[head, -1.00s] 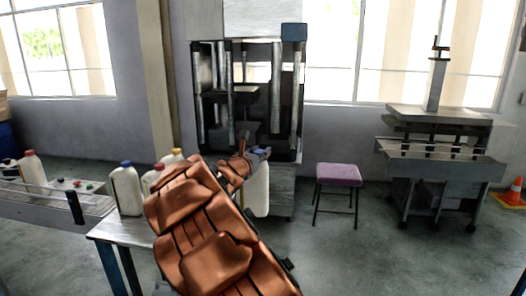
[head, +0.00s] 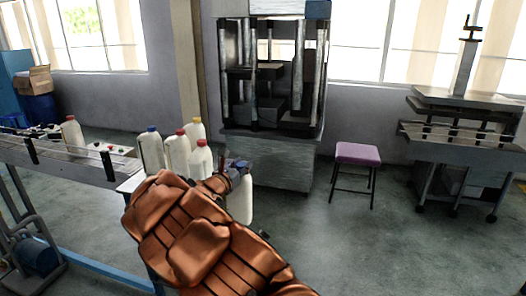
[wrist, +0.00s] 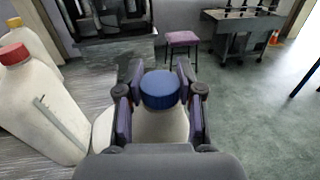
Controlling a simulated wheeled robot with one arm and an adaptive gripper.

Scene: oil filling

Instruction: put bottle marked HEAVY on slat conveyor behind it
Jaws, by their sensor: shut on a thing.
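My gripper (wrist: 160,95) is shut on a white bottle with a blue cap (wrist: 160,88), gripped around its neck. In the head view the held bottle (head: 241,200) hangs upright beside the right edge of the table, partly hidden by my arm. No marking can be read on it. The conveyor (head: 60,165) runs along the left of the head view, with a red-capped bottle (head: 73,136) on it. Several other white bottles stand on the table, including a blue-capped one (head: 150,150) and a yellow-capped one (head: 195,134).
A red-capped bottle (wrist: 40,105) stands close to the left of the held one in the wrist view. A press (head: 270,100) stands behind the table. A purple stool (head: 357,154) stands to the right. The floor between is clear.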

